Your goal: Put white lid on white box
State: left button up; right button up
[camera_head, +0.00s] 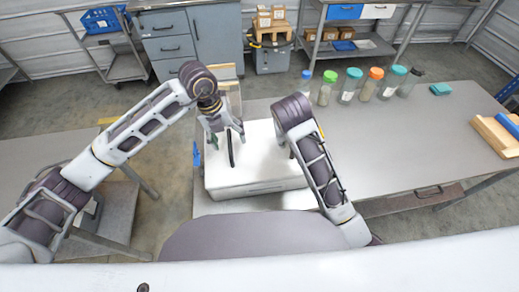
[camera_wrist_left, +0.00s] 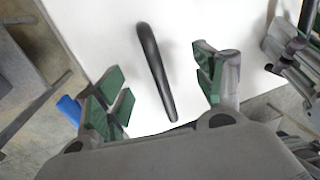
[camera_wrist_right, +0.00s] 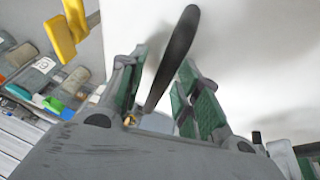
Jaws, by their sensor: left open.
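A broad white flat top with a black handle (camera_head: 230,148) lies over the white box (camera_head: 255,188) on the near left of the grey table. I cannot tell where lid and box meet. My left gripper (camera_head: 222,130) is above the white lid (camera_wrist_left: 190,20), open, its green-padded fingers on both sides of the black handle (camera_wrist_left: 155,70) and apart from it. My right gripper is hidden behind its arm in the head view. In the right wrist view, the right gripper (camera_wrist_right: 160,95) has its fingers apart, with a black handle (camera_wrist_right: 172,60) between them.
Several bottles (camera_head: 350,85) with coloured caps stand along the table's back edge. A teal block (camera_head: 440,89) lies right of them, and a wooden piece (camera_head: 495,135) is at the far right. The table's middle is clear. A blue object (camera_head: 196,154) is left of the box.

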pick_arm(q)
notch_tip(320, 180, up, 10)
jog(key=a, duration=0.2)
dwell(0.3)
jog(key=shift+s, duration=0.1)
pick_arm(e)
jog(key=o, duration=0.8)
jog(key=shift+r, duration=0.15)
jog(key=shift+v, duration=1.45)
jog(key=shift+s+a, duration=0.2)
jog(key=shift+s, duration=0.3)
send_over(279, 176)
jog(key=shift+s+a, duration=0.15)
jog(key=shift+s, duration=0.3)
